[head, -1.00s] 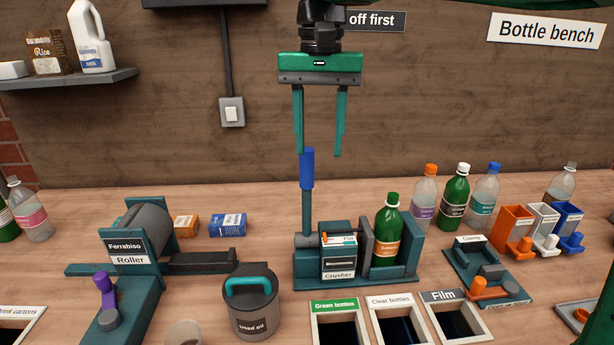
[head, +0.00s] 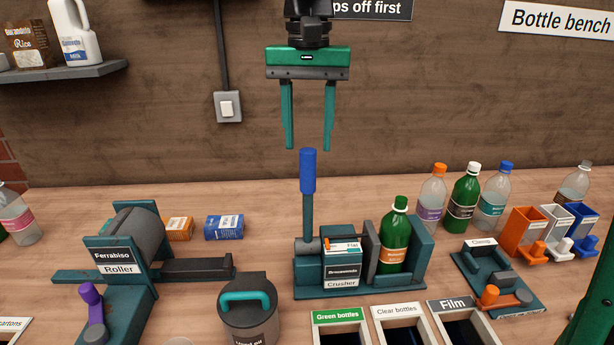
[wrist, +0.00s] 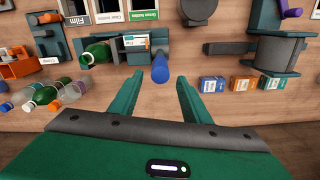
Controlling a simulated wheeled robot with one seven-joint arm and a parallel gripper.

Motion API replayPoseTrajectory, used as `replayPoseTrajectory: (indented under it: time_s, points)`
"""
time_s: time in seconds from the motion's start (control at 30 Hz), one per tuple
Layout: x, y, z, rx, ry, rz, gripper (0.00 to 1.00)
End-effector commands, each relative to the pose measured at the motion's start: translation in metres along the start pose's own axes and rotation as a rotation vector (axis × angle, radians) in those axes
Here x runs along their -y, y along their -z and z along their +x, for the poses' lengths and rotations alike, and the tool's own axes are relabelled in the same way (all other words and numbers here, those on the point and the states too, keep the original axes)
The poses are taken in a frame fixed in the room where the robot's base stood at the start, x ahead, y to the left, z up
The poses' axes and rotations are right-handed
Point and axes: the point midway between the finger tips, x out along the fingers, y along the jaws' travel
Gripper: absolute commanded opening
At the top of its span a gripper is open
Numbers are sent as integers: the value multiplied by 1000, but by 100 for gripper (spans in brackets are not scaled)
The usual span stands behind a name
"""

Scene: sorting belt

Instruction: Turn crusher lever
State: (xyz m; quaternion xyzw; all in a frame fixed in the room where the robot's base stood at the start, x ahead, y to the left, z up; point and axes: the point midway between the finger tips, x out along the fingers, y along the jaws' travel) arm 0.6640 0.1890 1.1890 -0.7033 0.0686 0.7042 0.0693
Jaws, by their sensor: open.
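The crusher (head: 345,270) stands on the bench with its lever (head: 308,195) upright, a teal rod with a blue grip. A green bottle (head: 395,238) with an orange label stands upright in the crusher's bay. My gripper (head: 307,148) is open and empty, fingers pointing down. In the head view its fingertips are level with the top of the blue grip, one on each side in the picture; depth is hard to tell. In the wrist view the blue grip (wrist: 160,68) shows between and just beyond the fingertips (wrist: 153,82), with no contact visible.
Bins for green bottles (head: 338,316), clear bottles and film line the front.

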Motion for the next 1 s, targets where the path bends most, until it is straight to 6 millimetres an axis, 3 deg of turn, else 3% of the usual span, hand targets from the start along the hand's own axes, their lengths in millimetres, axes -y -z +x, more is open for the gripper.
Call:
replayPoseTrajectory:
  time_s: [0.53, 0.7, 1.0]
  points:
    - [-1, 0, 80, 1, -3, 3, 43]
    - [0, 0, 91, 0, -1, 2, 43]
    - [0, 0, 93, 0, -1, 2, 43]
